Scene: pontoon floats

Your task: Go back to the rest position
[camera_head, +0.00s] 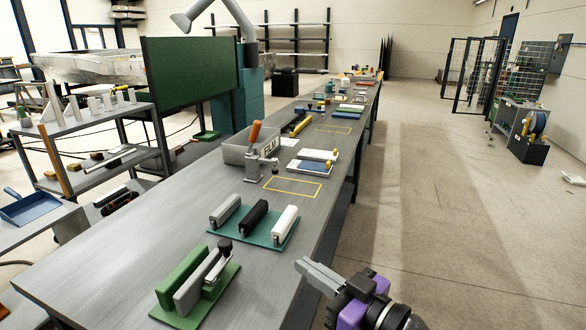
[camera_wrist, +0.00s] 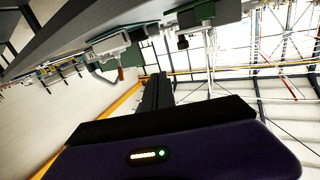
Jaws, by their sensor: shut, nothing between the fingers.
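My gripper (camera_head: 320,275) is in the lower middle of the head view, off the right edge of the grey workbench (camera_head: 95,262). Its fingers are together with nothing between them and point toward the bench. My purple and black wrist is behind it at the lower right. In the wrist view a dark purple body part of mine with a small lit indicator fills the bottom. The bench and its objects appear tilted along the top of that view, with the ceiling structure on the right.
On the near bench stand a green fixture (camera_head: 180,282) with a grey block and a teal base (camera_head: 272,238) bearing grey, black and white bars.

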